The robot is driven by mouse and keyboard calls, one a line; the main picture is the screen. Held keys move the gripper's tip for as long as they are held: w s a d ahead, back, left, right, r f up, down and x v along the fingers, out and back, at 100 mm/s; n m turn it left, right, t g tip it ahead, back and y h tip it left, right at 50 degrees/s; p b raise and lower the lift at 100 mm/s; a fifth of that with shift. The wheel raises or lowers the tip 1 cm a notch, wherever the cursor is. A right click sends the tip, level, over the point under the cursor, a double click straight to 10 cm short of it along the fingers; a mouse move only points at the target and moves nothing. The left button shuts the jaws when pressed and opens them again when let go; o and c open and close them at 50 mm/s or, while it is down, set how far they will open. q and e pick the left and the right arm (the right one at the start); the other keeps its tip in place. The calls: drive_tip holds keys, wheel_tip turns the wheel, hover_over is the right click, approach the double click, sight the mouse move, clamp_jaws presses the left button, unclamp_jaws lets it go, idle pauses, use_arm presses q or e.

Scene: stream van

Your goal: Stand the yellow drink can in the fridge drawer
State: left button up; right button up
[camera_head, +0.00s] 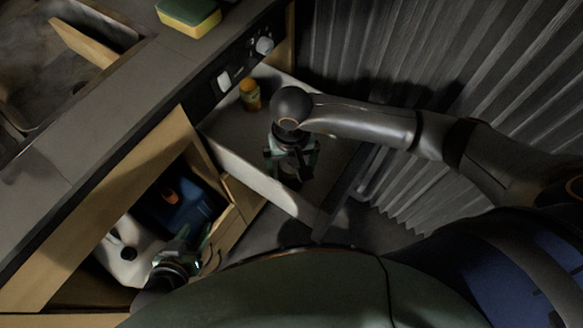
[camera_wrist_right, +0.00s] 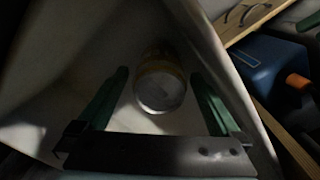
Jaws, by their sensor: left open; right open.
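The yellow drink can (camera_wrist_right: 160,86) stands upright on the pale floor of the fridge drawer (camera_wrist_right: 60,85), its silver top towards the camera in the right wrist view. My right gripper (camera_head: 293,172) is open, reaching down into the pulled-out drawer, which also shows in the head view (camera_head: 255,172). Its green fingers (camera_wrist_right: 162,92) lie on either side of the can, with gaps showing. My left gripper (camera_head: 203,242) is open and empty by the open cupboard, outside the drawer.
A blue container (camera_head: 182,205) and a white jug (camera_head: 125,250) sit in the cupboard. A sponge (camera_head: 188,15) lies on the counter. A corrugated wall (camera_head: 440,60) borders the right.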

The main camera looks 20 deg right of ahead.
wheel_tip(320, 180, up, 9)
drive_tip(key=shift+r+p, duration=0.1)
drive_tip(key=shift+p, duration=0.3)
